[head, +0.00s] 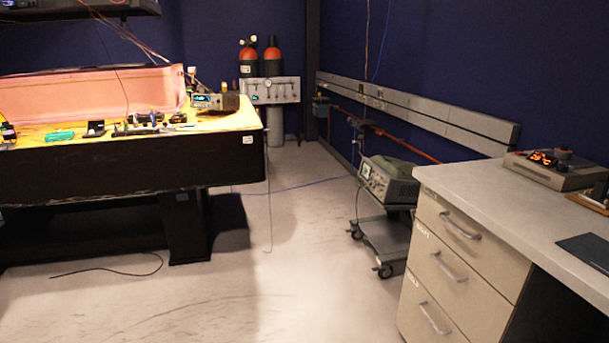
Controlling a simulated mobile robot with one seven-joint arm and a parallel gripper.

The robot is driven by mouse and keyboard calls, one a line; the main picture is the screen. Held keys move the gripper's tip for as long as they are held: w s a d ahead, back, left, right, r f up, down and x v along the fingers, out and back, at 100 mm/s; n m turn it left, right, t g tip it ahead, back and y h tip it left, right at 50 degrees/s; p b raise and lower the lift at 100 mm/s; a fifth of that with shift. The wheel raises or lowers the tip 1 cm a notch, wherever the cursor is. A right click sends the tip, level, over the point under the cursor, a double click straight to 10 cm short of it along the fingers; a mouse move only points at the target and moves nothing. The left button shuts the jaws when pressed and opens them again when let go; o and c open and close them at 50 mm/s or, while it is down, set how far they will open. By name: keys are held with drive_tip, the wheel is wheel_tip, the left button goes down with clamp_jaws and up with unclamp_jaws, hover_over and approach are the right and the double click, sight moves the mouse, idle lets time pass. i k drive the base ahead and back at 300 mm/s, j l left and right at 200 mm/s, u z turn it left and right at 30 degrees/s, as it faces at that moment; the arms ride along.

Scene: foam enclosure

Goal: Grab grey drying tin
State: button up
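I cannot make out a grey drying tin in the head view. My gripper is not in view either. Small items lie on the lit table (225,121) at the left, among them a green object (59,136) and several dark ones, too small to identify.
A drawer cabinet (455,262) with a pale worktop (520,207) stands at the right. A wheeled cart (388,240) carries an instrument (389,180). Gas cylinders (272,62) stand at the back. Cables (107,270) lie on the floor (290,270); its middle is clear.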

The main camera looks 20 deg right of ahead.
sight(562, 154)
drive_tip(key=i+j+z, duration=0.1)
drive_tip(key=i+z, duration=0.2)
drive_tip(key=i, duration=0.25)
drive_tip(key=i+j+z, duration=0.3)
drive_tip(key=i, duration=0.25)
drive_tip(key=i+j+z, duration=0.2)
drive_tip(key=z, duration=0.25)
drive_tip(key=i+j+z, duration=0.65)
drive_tip(key=z, duration=0.2)
drive_tip(key=i+j+z, duration=0.15)
drive_tip(key=j+z, duration=0.3)
drive_tip(key=i+j+z, duration=0.15)
drive_tip(key=j, duration=0.15)
drive_tip(key=i+j+z, duration=0.1)
drive_tip(key=j, duration=0.2)
drive_tip(key=i, duration=0.85)
